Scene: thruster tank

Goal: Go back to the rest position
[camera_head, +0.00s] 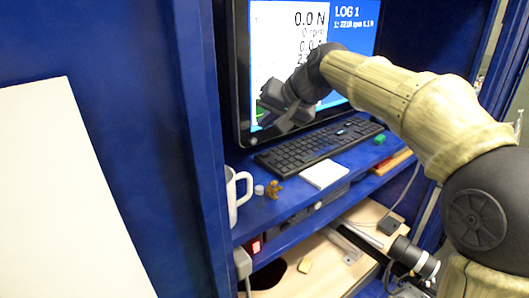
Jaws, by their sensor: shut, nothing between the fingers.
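My arm reaches in from the right, in front of a monitor (345,22) in a blue cabinet. My gripper (262,120) is at the end of the arm, before the lower left part of the screen and above the keyboard (315,146). It is shut and holds nothing. The fingertips are dark and partly blend with the monitor's frame. The screen reads "0.0 N" and "LOG 1"; the arm hides part of it.
On the blue shelf are a white mug (233,195), a small brown figure (274,189), a white pad (324,173) and a green block (379,139). A lower wooden board (325,272) holds a cylindrical device (415,257). A white panel (60,200) stands at left.

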